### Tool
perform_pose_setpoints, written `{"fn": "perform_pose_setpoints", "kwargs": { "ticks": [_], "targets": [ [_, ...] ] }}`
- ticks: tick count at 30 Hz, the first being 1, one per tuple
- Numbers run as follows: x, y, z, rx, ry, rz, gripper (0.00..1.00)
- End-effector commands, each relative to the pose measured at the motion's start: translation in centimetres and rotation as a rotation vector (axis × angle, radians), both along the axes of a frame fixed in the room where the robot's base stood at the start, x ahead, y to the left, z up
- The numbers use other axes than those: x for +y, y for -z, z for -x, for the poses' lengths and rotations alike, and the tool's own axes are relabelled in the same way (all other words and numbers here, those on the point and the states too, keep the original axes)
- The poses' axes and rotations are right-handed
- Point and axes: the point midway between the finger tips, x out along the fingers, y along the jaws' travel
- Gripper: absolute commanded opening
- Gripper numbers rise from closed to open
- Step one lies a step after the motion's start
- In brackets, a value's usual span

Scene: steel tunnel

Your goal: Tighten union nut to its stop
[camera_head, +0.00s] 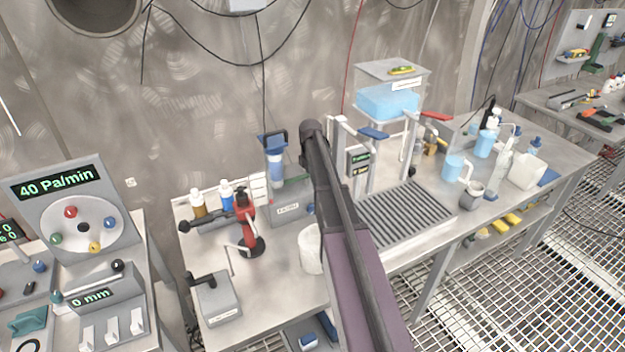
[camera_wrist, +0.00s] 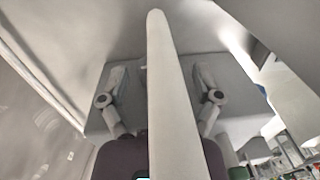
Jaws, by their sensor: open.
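I cannot pick out the union nut for certain in either view. My gripper (camera_wrist: 160,95) shows in the wrist view with its two grey fingers spread apart, one on each side. A long pale bar (camera_wrist: 175,110) runs up the middle of that view, very close to the camera. I cannot tell what it belongs to, and neither finger is seen closed on it. In the head view my dark arm reaches up over the middle of the bench, and the gripper itself is not clearly seen there. A blue-capped clear filter housing (camera_head: 275,165) stands just left of the arm's end.
A gauge panel reading 40 Pa/min (camera_head: 72,210) stands left. Grating floor lies in front.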

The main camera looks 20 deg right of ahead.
Motion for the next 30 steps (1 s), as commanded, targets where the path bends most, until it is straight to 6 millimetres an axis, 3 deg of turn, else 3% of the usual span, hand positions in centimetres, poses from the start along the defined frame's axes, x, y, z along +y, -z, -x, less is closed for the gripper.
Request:
{"fn": "perform_pose_setpoints", "kwargs": {
  "ticks": [11,23,30],
  "targets": [
    [0.0,0.0,0.2,-0.054,0.0,-0.002,0.82],
    [0.0,0.1,0.5,-0.255,0.001,-0.009,0.82],
    [-0.1,-2.2,0.5,-0.26,0.0,-0.009,0.82]
  ]
}}
